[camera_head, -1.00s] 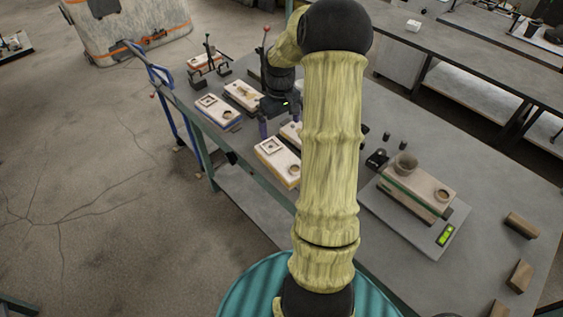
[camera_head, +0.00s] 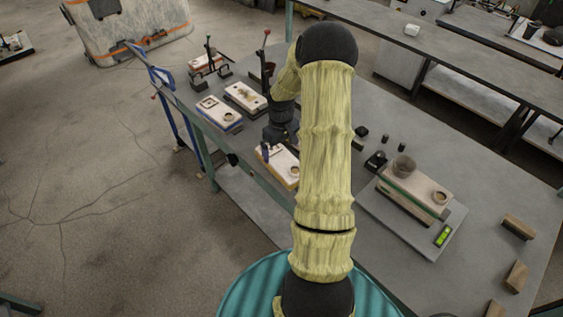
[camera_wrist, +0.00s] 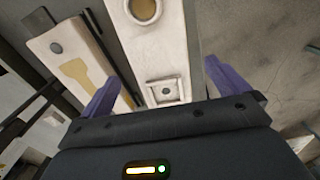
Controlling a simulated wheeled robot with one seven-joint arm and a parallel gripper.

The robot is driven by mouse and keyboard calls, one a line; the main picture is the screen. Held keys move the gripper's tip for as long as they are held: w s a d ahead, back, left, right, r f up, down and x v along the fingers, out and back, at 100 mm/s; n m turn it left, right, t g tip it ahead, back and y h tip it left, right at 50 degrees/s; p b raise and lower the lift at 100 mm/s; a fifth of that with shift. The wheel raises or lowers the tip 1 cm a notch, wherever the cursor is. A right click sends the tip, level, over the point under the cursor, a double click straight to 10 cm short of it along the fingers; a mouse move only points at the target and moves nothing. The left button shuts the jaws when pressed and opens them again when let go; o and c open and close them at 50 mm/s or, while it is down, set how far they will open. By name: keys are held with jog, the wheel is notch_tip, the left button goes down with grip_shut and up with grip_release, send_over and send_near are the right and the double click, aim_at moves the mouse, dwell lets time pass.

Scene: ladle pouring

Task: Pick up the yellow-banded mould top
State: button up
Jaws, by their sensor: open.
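The yellow-banded mould top (camera_head: 284,172) is a pale block on the table, with a yellowish band along its lower side. My arm and gripper hide part of it in the head view. My gripper (camera_head: 279,150) is over its far end, fingers pointing down. In the wrist view, my open gripper (camera_wrist: 161,72) has its purple fingers on either side of a pale mould block (camera_wrist: 178,45). This block has a square recess between the fingers and a round opening farther up. I see nothing held; whether the fingers touch the block I cannot tell.
Another mould half with a tan cavity (camera_wrist: 80,70) lies close beside the left finger. A blue-banded mould (camera_head: 218,114) lies farther back. At right, a green-banded mould with a cup (camera_head: 404,165) sits on a scale (camera_head: 444,236). Wooden blocks (camera_head: 518,227) lie near the right edge.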

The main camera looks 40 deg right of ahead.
aim_at(281, 159)
jog(key=shift+f, duration=1.2)
jog(key=shift+f, duration=0.15)
jog(key=shift+d+f+p, duration=0.1)
jog(key=shift+f+p, duration=1)
jog(key=shift+f, duration=1.4)
jog(key=shift+w+r, duration=0.1)
jog(key=shift+w, duration=0.05)
jog(key=c, duration=1.7)
notch_tip(281, 159, up, 10)
jog(key=shift+r+b, duration=0.1)
jog(key=shift+b, duration=1)
